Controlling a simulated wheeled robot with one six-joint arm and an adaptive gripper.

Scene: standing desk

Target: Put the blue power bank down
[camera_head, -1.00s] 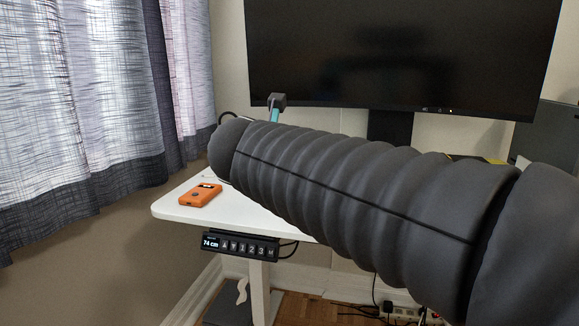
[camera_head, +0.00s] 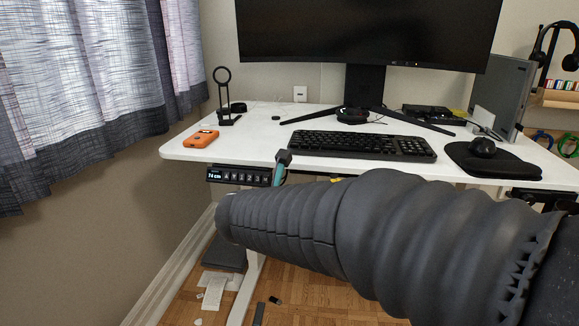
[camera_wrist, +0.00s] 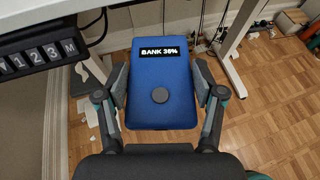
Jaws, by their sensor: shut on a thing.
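In the head view my arm crosses the lower right and hides most of the gripper and the power bank. The white desk (camera_head: 250,146) shows behind the arm.
An orange device (camera_head: 201,139) lies at the desk's left end, near a black stand (camera_head: 223,98). A keyboard (camera_head: 362,146), mouse (camera_head: 482,146) and monitor (camera_head: 365,30) take the middle and right. A control panel (camera_head: 238,176) hangs under the front edge.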

